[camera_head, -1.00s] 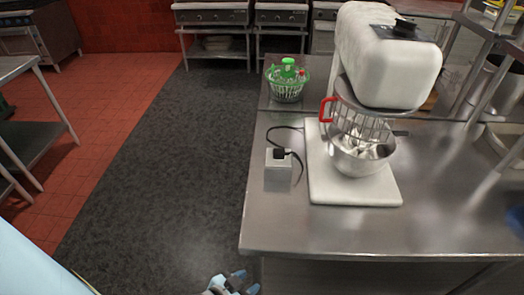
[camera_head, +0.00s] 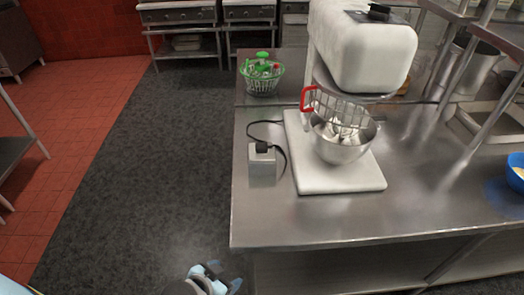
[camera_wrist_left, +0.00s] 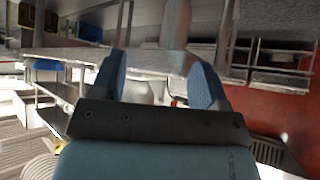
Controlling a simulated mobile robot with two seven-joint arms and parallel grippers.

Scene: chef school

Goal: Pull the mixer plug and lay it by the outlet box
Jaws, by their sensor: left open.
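The white stand mixer (camera_head: 362,50) stands on the steel table, with a steel bowl (camera_head: 343,146) under it. The grey outlet box (camera_head: 262,166) stands on the table left of the mixer's base. The black plug (camera_head: 262,147) sits at the top of the box, and its black cord (camera_head: 284,163) curves toward the mixer. My left gripper (camera_head: 213,272) is low, beside the table's front left corner, apart from the plug. In the left wrist view its two blue fingers (camera_wrist_left: 160,84) are spread with nothing between them. My right gripper is not seen.
A blue bowl (camera_head: 516,172) is at the right edge. The steel table's (camera_head: 300,222) front left area is clear, and dark floor (camera_head: 150,170) lies left of it.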

